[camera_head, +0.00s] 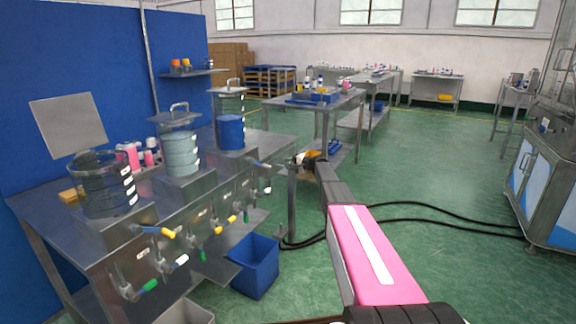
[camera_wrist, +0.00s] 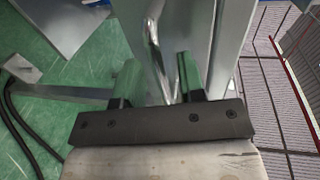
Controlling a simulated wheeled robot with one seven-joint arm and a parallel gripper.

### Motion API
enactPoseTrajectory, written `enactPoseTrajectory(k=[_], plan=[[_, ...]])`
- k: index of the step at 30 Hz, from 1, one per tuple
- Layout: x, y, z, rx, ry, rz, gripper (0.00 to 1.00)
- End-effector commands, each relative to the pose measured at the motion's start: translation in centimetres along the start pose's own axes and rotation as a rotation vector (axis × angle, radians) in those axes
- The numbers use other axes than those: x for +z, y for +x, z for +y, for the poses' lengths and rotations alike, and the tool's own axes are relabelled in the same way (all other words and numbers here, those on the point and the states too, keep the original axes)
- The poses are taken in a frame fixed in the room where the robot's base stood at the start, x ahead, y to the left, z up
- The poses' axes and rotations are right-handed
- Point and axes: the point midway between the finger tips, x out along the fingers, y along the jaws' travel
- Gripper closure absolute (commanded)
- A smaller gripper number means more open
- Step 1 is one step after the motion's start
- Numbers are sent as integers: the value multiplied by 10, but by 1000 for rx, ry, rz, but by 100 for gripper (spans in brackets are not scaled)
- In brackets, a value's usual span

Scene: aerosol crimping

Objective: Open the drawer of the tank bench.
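The tank bench (camera_head: 70,238) stands at the left, a steel table with three clear tanks and a row of valves along its front. My arm reaches to its right end, where my gripper (camera_head: 300,160) is small and partly hidden by my own wrist. In the wrist view my gripper (camera_wrist: 157,82) is open, its two fingers apart. A bent metal rod, apparently a handle (camera_wrist: 152,38), shows between the fingers in front of a steel face. I cannot tell whether the fingers touch it. The drawer front cannot be clearly made out in the head view.
Valves with coloured levers (camera_head: 165,231) stick out from the bench front. A blue bin (camera_head: 255,267) stands on the floor below. Black cables (camera_head: 420,208) cross the green floor. A cabinet machine (camera_head: 545,185) stands at the right. The floor between is mostly free.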

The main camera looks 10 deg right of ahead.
Motion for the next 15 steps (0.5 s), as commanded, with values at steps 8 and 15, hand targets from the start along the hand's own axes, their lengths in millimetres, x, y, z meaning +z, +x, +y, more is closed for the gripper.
enactPoseTrajectory(k=[8,15], plan=[[0,10,0,0,0,0,64],[0,10,0,0,0,0,100]])
